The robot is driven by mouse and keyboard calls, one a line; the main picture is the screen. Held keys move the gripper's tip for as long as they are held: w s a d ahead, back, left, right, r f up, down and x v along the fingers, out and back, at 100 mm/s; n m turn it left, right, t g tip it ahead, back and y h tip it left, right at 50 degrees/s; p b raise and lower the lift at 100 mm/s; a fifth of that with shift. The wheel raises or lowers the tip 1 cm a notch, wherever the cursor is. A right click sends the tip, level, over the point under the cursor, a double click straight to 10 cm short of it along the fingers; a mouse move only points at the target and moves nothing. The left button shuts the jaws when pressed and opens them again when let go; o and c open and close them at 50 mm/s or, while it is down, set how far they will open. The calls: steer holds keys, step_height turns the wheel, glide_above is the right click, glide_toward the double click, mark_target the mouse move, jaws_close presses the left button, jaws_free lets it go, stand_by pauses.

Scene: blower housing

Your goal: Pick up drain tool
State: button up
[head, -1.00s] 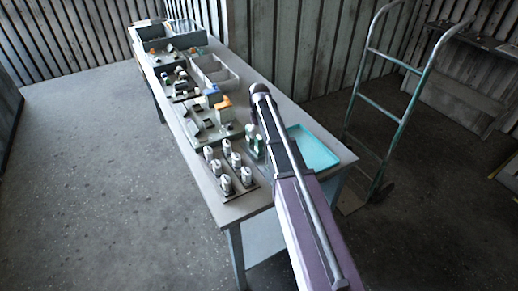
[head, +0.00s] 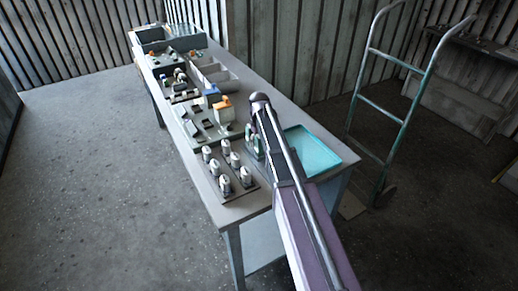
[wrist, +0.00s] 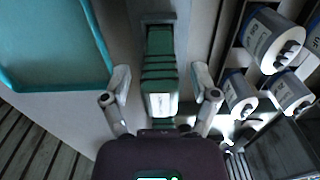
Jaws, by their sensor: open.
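A green, ribbed tool (wrist: 160,85), which I take to be the drain tool, stands in the middle of the wrist view with a pale label on its near part. A dark grey holder or block lies at its far end. My gripper (wrist: 160,76) is open, with one pale finger on each side of the tool and a visible gap on both sides. In the head view green parts (head: 256,143) show beside my arm on the workbench (head: 234,211); my arm hides much of that spot.
A turquoise tray (head: 312,151) lies right of my arm; its rim is also at left in the wrist view (wrist: 100,50). White labelled canisters (head: 225,184) stand in a rack on the left, close by in the wrist view (wrist: 265,45). A hand truck (head: 405,100) stands right of the bench.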

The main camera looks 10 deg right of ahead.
stand_by(0.3)
steer(key=c, duration=1)
steer(key=shift+r, duration=0.15)
step_height(320, 180, up, 10)
steer(key=p, duration=1)
steer(key=shift+f, duration=0.25)
step_height(320, 180, down, 4)
steer(key=b, duration=0.4)
steer(key=shift+f, duration=0.2)
